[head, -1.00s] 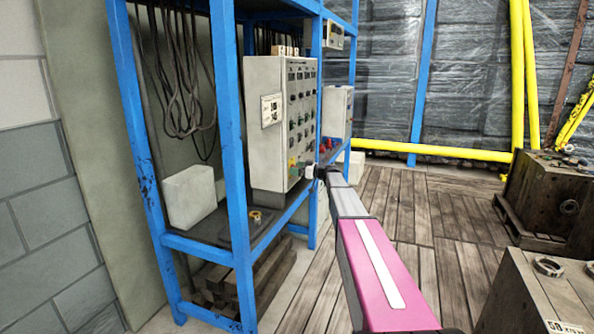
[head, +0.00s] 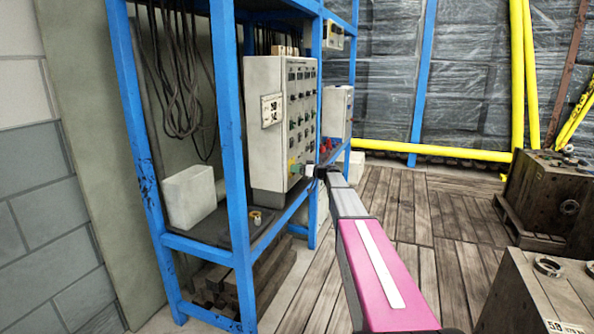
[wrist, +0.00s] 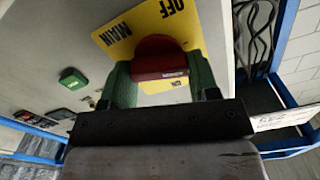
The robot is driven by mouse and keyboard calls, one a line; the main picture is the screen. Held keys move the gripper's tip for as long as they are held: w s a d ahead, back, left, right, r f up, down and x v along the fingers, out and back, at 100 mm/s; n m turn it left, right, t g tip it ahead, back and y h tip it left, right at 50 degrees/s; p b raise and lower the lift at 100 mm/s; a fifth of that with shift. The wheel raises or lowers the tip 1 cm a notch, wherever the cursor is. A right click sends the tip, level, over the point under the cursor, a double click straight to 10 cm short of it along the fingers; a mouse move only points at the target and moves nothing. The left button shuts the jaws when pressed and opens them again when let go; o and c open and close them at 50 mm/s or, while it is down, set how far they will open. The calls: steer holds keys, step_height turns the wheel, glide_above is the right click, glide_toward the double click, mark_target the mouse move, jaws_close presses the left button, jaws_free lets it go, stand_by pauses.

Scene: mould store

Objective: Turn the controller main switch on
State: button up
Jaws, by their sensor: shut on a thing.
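The controller (head: 264,150) is a pale grey cabinet on a blue rack, its front covered with rows of small buttons and dials. Its main switch (wrist: 159,57) is a red knob on a yellow plate (wrist: 117,31) marked MAIN and OFF, seen close up in the wrist view. My gripper (wrist: 160,72) has one green finger on each side of the red knob and is shut on it. In the head view, my gripper (head: 313,171) is at the lower right of the controller front. The switch is too small and covered there to make out.
The blue rack (head: 233,130) frames the controller, with an upright post left of it. A white block (head: 190,196) stands on its shelf. A second grey box (head: 337,112) is behind.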

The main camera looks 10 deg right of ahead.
steer(key=shift+w+d+f+m, duration=0.1)
steer(key=shift+f+m, duration=0.05)
steer(key=shift+m, duration=3.55)
steer(key=shift+w+d+f+m, duration=0.1)
steer(key=shift+m, duration=3.6)
steer(key=o, duration=0.9)
steer(key=v, duration=1)
steer(key=shift+s+d, duration=0.2)
steer(key=shift+d, duration=0.05)
